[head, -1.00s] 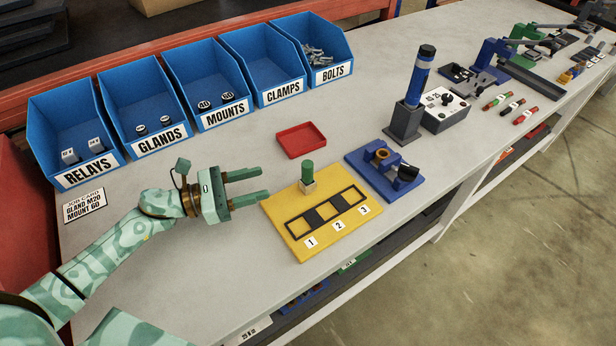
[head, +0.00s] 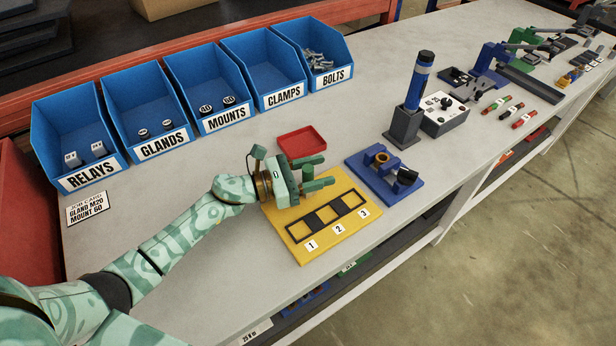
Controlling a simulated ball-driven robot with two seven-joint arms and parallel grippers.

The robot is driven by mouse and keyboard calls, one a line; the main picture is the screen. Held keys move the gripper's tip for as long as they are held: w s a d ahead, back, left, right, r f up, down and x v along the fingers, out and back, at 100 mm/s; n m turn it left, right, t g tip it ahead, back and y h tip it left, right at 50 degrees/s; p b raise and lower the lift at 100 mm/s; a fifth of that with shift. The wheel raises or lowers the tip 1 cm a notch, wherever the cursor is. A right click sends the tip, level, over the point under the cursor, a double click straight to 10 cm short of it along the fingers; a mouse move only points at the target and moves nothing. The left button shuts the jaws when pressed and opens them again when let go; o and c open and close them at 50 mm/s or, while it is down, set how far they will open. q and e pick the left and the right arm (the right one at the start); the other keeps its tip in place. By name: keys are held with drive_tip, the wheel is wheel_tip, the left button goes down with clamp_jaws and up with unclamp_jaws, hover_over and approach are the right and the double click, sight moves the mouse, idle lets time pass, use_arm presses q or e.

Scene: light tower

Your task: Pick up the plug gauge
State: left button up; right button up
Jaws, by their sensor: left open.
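The plug gauge appears to be the short green upright cylinder (head: 307,174) on the yellow board (head: 291,233). Its lower part and base are mostly hidden by the gripper. My left gripper (head: 327,170) comes in from the left over the board's back edge. Its two fingers are apart, with the green cylinder between them. I cannot tell whether either finger touches it. My right gripper is not in view.
The board has a black three-slot frame (head: 327,213) in front. A red tray (head: 302,141) sits just behind, and a blue fixture (head: 407,190) stands close on the right. Blue bins (head: 93,180) line the back. Bare bench lies left of the board.

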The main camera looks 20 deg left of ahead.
use_arm(q)
clamp_jaws()
